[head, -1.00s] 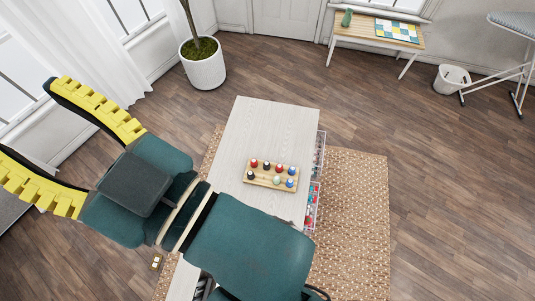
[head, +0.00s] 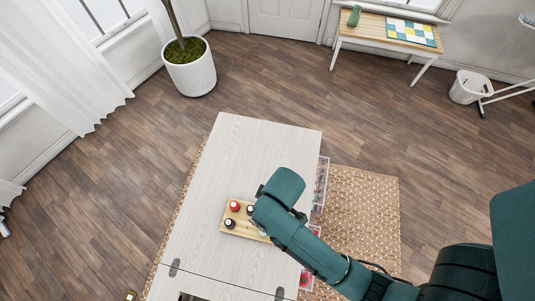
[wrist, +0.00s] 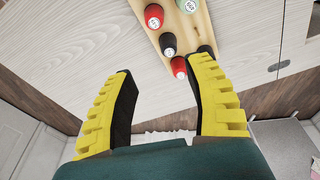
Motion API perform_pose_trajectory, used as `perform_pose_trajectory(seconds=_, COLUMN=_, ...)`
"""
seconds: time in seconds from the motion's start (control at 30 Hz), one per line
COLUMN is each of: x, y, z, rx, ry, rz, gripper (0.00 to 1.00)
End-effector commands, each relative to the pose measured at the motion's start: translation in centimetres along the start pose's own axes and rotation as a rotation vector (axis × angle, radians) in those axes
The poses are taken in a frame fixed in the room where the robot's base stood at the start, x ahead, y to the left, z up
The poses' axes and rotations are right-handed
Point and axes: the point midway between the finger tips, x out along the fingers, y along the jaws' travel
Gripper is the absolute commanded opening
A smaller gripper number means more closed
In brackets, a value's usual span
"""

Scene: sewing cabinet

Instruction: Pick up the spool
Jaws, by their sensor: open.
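Several spools stand in a light wooden tray on the white tabletop. In the head view a red spool (head: 234,206), a black spool (head: 229,223) and another black one (head: 250,210) show at the tray's left end; my arm hides the others. The pictures do not single out one spool. In the wrist view my gripper (wrist: 166,66) is open and empty, its yellow-backed black fingers wide apart. A red spool (wrist: 179,67) and a black spool (wrist: 168,44) appear between the fingertips, nearer the right finger. Another red spool (wrist: 153,16) and a pale green one (wrist: 187,5) are above.
The wooden tray (head: 242,222) sits on the white table (head: 230,150), whose far part is clear. Clear drawers (head: 320,185) stick out at the table's right side, over a woven rug (head: 360,215). A potted plant (head: 190,72) stands on the floor beyond.

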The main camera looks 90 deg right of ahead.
Motion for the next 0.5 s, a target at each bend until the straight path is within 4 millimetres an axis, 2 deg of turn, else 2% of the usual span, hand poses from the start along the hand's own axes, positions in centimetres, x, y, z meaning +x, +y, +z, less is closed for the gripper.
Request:
perform_pose_trajectory(seconds=0.03, x=1.0, y=0.1, z=1.2, rx=0.010, ry=-0.032, rz=-0.005, gripper=0.53)
perform_pose_trajectory(seconds=0.1, x=1.8, y=0.2, z=1.9, rx=0.014, ry=-0.053, rz=-0.010, gripper=0.53)
perform_pose_trajectory(seconds=0.17, x=2.9, y=0.1, z=2.0, rx=0.013, ry=-0.056, rz=-0.011, gripper=0.53)
perform_pose_trajectory(seconds=0.5, x=10.7, y=0.1, z=2.2, rx=0.012, ry=-0.050, rz=-0.010, gripper=0.53)
